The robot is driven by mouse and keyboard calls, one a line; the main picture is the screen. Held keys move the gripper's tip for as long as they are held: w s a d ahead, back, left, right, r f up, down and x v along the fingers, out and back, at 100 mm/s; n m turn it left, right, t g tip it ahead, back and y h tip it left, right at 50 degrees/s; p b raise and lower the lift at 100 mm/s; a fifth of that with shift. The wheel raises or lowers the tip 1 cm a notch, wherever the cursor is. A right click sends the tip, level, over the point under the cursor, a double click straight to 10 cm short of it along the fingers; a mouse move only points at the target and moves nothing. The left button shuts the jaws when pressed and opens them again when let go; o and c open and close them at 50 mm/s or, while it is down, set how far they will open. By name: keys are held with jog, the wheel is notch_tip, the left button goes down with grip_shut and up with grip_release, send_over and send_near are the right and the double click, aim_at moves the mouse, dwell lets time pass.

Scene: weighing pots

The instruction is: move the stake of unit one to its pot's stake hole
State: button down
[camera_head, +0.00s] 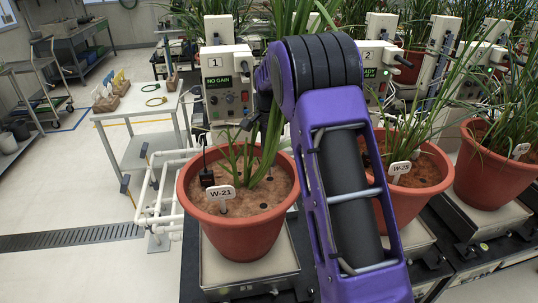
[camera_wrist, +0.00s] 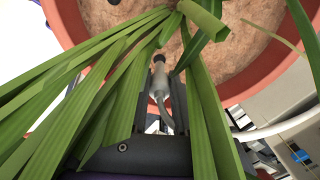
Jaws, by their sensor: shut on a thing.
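In the head view, the pot of unit one (camera_head: 243,240) is terracotta with a label W-21 (camera_head: 222,193). A small dark hole (camera_head: 264,206) shows in its brown soil, right of the label. A black probe (camera_head: 207,178) stands at the left of the soil. In the wrist view, my gripper (camera_wrist: 158,90) is shut on a slim grey-white stake (camera_wrist: 159,72) with a grey tube trailing from it. The stake's end is over the soil of a pot (camera_wrist: 112,14), among leaves; I cannot tell whether it touches. My gripper is hidden in the head view.
Unit one's box (camera_head: 226,80) reads "NO GAIN" behind the pot. The pot stands on a scale (camera_head: 250,277). Long green leaves (camera_wrist: 75,95) crowd my gripper. Another pot W-25 (camera_head: 410,205) stands close on the right. Open floor (camera_head: 75,195) lies left.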

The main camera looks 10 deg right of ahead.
aim_at(269, 175)
jog(key=shift+f+b, duration=1.3)
jog(key=shift+f, duration=1.5)
dwell(0.4)
jog(key=c, duration=0.6)
grip_release()
jog(key=shift+r+p, duration=1.95)
jog(key=shift+r, duration=4.6)
jog(key=shift+r, duration=0.1)
